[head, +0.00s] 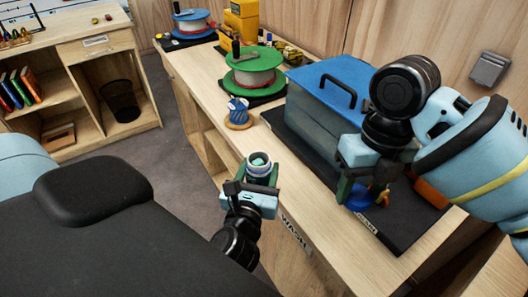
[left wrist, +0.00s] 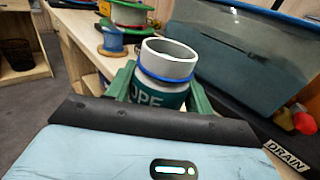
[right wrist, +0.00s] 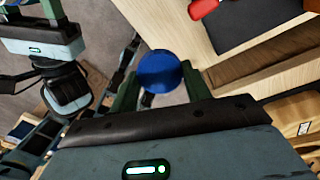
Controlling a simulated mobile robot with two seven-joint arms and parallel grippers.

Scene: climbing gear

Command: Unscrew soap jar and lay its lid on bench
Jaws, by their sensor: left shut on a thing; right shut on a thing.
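The soap jar is a teal jar (left wrist: 160,95) with white lettering, a blue ring and an open pale neck. It stands upright between the green fingers of my left gripper (head: 262,176), which is shut on it at the bench's near edge. In the head view the jar (head: 258,163) shows pale green inside its mouth. The round blue lid (right wrist: 160,72) is off the jar, between the fingers of my right gripper (right wrist: 158,88), which is shut on it. In the head view the lid (head: 359,200) appears low in front of the dark mat, right of the jar.
A clear tub with a blue lid (head: 328,80) stands on a black mat (head: 400,232) on the bench (head: 225,140). A blue rope spool (head: 238,112) and green-rimmed reel (head: 254,70) stand farther back. Bare wood shows around the jar and along the front edge.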

